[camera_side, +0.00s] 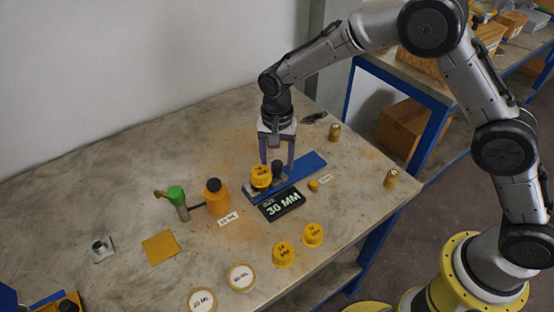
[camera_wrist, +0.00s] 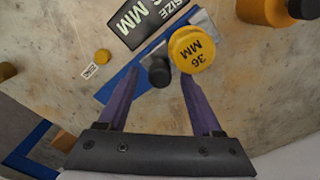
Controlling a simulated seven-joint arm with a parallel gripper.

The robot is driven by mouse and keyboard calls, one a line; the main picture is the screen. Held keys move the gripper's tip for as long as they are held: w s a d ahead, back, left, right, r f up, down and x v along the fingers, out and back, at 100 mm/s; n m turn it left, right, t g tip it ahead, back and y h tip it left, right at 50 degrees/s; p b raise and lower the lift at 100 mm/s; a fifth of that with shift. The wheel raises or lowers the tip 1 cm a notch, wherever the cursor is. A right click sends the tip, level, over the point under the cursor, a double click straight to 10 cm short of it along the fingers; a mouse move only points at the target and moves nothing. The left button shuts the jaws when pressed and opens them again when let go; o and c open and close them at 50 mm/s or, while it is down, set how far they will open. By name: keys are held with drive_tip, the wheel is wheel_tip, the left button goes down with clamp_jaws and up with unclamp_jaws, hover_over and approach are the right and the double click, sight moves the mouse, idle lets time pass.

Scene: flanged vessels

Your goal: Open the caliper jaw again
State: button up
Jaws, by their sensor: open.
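The caliper is a blue bar (camera_side: 306,164) with a grey end, lying on the table; its blue bar also shows in the wrist view (camera_wrist: 112,88). A dark round knob (camera_wrist: 160,72) stands on it. A yellow cap (camera_wrist: 192,50) marked 36 MM sits at the grey end beside the knob; it also shows in the side view (camera_side: 261,174). My gripper (camera_side: 278,160) is open above the caliper, pointing down. In the wrist view its purple fingers lie on either side of the knob, the right finger close to the cap. Contact cannot be told.
A black display (camera_side: 282,204) reading 30 MM lies in front of the caliper. An orange bottle (camera_side: 217,198) and a green-topped tool (camera_side: 177,198) stand left. Two yellow caps (camera_side: 284,254) (camera_side: 312,235) and white-topped discs (camera_side: 241,277) lie in front. Brass pieces (camera_side: 335,132) stand right.

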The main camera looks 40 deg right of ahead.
drive_tip(key=shift+f, duration=0.25)
clamp_jaws()
idle(1.4)
